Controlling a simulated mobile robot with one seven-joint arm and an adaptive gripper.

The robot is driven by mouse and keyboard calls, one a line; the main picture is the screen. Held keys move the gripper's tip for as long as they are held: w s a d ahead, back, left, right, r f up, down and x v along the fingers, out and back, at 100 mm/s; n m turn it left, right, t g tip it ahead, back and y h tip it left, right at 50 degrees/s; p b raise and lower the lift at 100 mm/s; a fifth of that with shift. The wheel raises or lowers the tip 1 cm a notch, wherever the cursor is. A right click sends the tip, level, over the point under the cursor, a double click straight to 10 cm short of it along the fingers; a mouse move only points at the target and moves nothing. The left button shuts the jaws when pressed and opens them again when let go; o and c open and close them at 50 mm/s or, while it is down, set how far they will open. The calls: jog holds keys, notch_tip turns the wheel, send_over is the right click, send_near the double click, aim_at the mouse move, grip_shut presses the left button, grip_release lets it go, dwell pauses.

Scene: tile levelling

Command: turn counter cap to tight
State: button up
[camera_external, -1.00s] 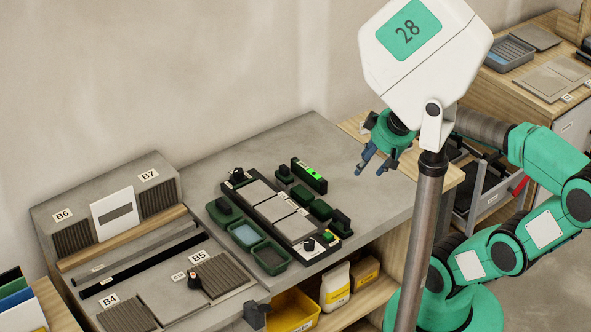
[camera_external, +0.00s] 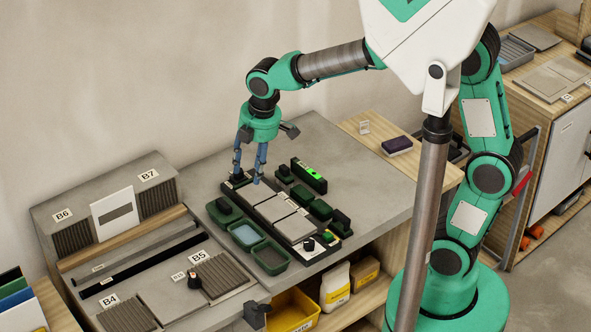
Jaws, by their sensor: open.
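My gripper (camera_external: 247,177) points down over the far-left end of the black tile tray (camera_external: 258,207), its blue fingers spread. A small dark cap at that end is largely hidden by the fingers, and I cannot tell whether they touch it. Another black cap (camera_external: 309,244) stands at the near end of the tray, beside a tile. A dark knob (camera_external: 194,281) stands on the left of the counter near label B5. I cannot tell from these frames which one is the counter cap or how tight any is.
Grey tiles (camera_external: 276,208) lie in a row in the tray. Green bins (camera_external: 245,237) line its left side, and a green-lit block (camera_external: 309,175) stands to its right. The grey counter (camera_external: 371,205) is bare further right. A yellow bin (camera_external: 292,310) sits below.

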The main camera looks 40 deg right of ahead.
jog(key=w+a+f+n+g+p, duration=0.1)
jog(key=a+f+n, duration=0.2)
jog(key=a, duration=0.3)
jog(key=w+a+f+n+p, duration=0.1)
jog(key=a+f+n+p, duration=0.1)
jog(key=a+f+n, duration=0.3)
jog(key=n+g+h+p, duration=0.1)
jog(key=n+p, duration=0.1)
send_over(193, 274)
notch_tip(193, 274, down, 6)
jog(key=shift+b, duration=0.3)
notch_tip(193, 274, down, 14)
jog(key=shift+r+b, duration=0.15)
jog(key=shift+b, duration=0.6)
grip_shut()
